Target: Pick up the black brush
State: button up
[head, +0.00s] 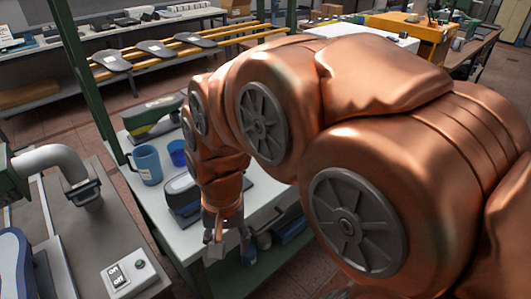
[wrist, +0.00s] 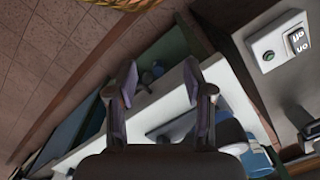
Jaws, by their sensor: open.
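My gripper (head: 230,243) hangs by the front edge of the white table, below my copper-coloured arm. In the wrist view my gripper (wrist: 158,80) is open, with nothing held between its two fingers. I cannot clearly identify the black brush. A dark, blue-grey object (head: 181,192) lies on the white table just left of my arm, partly hidden by it. In the wrist view a dark flat object (wrist: 178,128) lies on the white surface, partly covered by a finger.
The white table (head: 150,204) also carries a blue mug (head: 147,164), a smaller blue cup (head: 177,152) and a green object (head: 152,122). A grey bench with a switch box (head: 128,274) stands at left. Blue items (head: 290,231) sit on the lower shelf. A green post (head: 88,80) rises behind.

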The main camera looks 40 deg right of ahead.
jog(key=w+d+m+t, duration=0.3)
jog(key=w+d+m, duration=1.15)
jog(key=m, duration=0.25)
jog(key=shift+w+d+f+m+t+h+p, duration=0.45)
jog(key=shift+w+d+m, duration=0.7)
jog(key=shift+d+m, duration=1.75)
jog(key=shift+w+d+f+m+t+h+p, duration=0.15)
jog(key=shift+w+d+f+m+p, duration=0.25)
jog(key=shift+w+d+f+m, duration=2.25)
jog(key=shift+s+d+r+m+t+h+p, duration=0.4)
jog(key=shift+d+r+m, duration=1.05)
jog(key=shift+d, duration=3.1)
jog(key=shift+p+x, duration=0.55)
jog(key=shift+x, duration=1.5)
grip_shut()
